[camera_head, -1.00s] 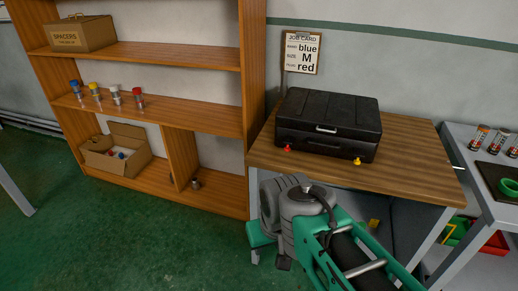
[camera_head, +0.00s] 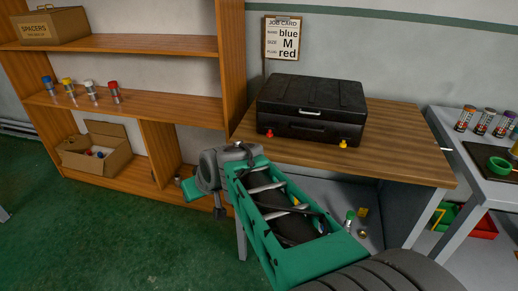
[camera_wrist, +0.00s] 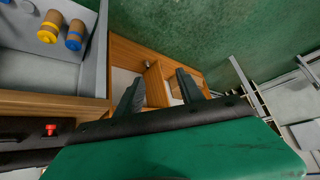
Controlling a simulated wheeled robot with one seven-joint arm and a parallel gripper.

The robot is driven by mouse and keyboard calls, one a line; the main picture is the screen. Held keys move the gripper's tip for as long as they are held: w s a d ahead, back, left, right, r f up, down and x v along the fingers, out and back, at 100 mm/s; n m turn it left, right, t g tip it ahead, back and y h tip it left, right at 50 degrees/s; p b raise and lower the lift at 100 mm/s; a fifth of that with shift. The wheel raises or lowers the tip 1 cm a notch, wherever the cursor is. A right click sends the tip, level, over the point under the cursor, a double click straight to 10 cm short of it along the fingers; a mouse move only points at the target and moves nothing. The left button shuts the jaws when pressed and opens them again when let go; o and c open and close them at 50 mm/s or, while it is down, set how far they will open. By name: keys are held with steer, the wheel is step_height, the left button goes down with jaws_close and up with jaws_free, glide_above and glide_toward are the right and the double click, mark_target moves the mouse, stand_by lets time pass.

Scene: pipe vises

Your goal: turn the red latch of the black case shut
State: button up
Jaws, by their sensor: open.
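The black case (camera_head: 312,97) stands closed-lidded on the wooden table in the head view. Its red latch (camera_head: 270,133) is at the front left, low on the case, and a yellow latch (camera_head: 343,144) is at the front right. The wrist view shows the red latch (camera_wrist: 50,130) at the lower left, beside the dark case. My gripper (camera_wrist: 160,92) is open and empty, its two dark fingers apart and pointing toward the shelf and floor. It is in front of the table's left end, apart from the latch.
The wooden table (camera_head: 400,150) has bare room right of the case. A wooden shelf (camera_head: 190,108) with capped bottles and boxes stands left. A job card (camera_head: 283,38) hangs behind, reading blue, M, red. A grey side table (camera_head: 470,150) stands right.

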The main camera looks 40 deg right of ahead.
steer(key=w+d+f+m+t+b, duration=0.1)
steer(key=w+d+f+t+b, duration=0.25)
steer(key=w+d+f, duration=0.4)
steer(key=m+t+h+b, duration=0.4)
steer(key=t+h+b, duration=0.2)
steer(key=b, duration=0.3)
glide_toward(271, 136)
steer(key=x, duration=1)
steer(key=shift+w+d, duration=0.1)
steer(key=shift+w, duration=0.25)
steer(key=shift+w+d, duration=0.1)
steer(key=shift+w, duration=0.15)
steer(key=shift+c, duration=0.3)
jaws_close()
